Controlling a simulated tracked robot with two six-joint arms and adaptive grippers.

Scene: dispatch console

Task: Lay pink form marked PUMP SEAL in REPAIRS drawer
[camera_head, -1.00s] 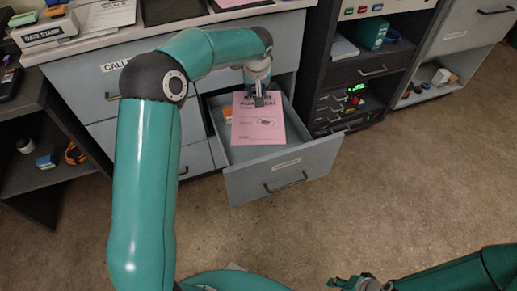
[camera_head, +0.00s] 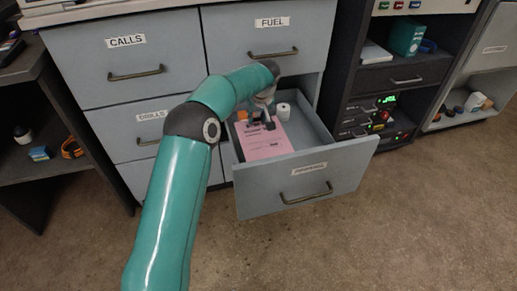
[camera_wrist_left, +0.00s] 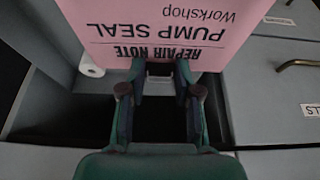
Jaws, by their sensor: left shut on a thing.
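The pink form (camera_head: 264,144) is a flat sheet inside the outline of the open drawer (camera_head: 345,172). In the left wrist view the form (camera_wrist_left: 172,22) shows REPAIR NOTE, PUMP SEAL and Workshop upside down. My left gripper (camera_head: 262,119) is shut on the edge of the form nearest the cabinet. Its fingers also show in the left wrist view (camera_wrist_left: 160,88). I cannot tell whether the sheet touches the drawer floor. The drawer's front label is too small to read for certain. My right gripper is not in view.
A white roll (camera_head: 283,112) stands in the drawer's back part, and a small orange item (camera_head: 242,115) is at its back left. The FUEL drawer (camera_head: 272,40) above is shut, as is the CALLS drawer (camera_head: 130,60). A dark equipment rack (camera_head: 390,110) stands right of the drawer.

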